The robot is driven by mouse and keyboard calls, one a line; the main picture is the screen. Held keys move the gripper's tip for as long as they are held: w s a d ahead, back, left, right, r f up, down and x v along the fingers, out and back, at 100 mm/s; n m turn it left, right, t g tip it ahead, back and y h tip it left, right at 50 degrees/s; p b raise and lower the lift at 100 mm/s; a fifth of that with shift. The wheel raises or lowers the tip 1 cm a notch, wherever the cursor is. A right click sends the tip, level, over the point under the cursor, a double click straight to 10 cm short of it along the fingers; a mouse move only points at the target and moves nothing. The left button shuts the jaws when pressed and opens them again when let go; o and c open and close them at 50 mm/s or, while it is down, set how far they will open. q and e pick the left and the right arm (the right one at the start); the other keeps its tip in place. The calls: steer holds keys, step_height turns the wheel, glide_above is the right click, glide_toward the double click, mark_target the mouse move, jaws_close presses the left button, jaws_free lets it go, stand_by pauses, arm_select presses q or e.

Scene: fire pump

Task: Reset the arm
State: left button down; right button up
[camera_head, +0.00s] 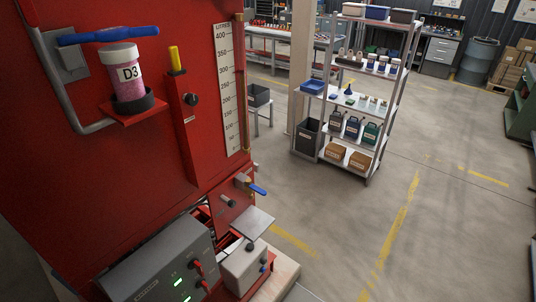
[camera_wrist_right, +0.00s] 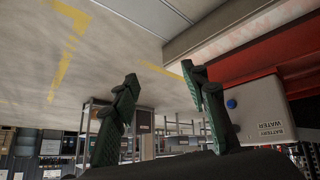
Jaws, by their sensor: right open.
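My right gripper (camera_wrist_right: 160,76) shows in the right wrist view, with its two dark green fingers apart and nothing between them. The view looks upside down, with the floor at the top. The gap between the fingers opens onto bare floor and distant shelving. A pale box marked "BATTERY WATER" (camera_wrist_right: 262,112) is to the right of the fingers, apart from them as far as I can see. Neither gripper shows in the head view, and my left gripper is in no view.
In the head view a red pump cabinet (camera_head: 115,190) fills the left, with a D3 jar (camera_head: 124,75), a yellow-handled lever (camera_head: 177,60), a blue-handled valve (camera_head: 256,189) and a grey control box (camera_head: 160,265). A shelf rack (camera_head: 350,95) stands behind. The floor (camera_head: 440,215) at right is clear.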

steer(key=s+d+f+g+b, duration=0.1)
steer(key=s+f, duration=0.4)
steer(key=s, duration=0.7)
steer(key=s+d+f+m+g+b, duration=0.1)
steer(key=s+f+g, duration=0.2)
steer(key=s, duration=0.9)
steer(key=s+d+f+m+g+b, duration=0.1)
steer(key=s+d+f+g, duration=0.1)
steer(key=s+f, duration=0.6)
steer(key=s+g, duration=0.1)
steer(key=s, duration=0.2)
steer(key=shift+s+h, duration=0.4)
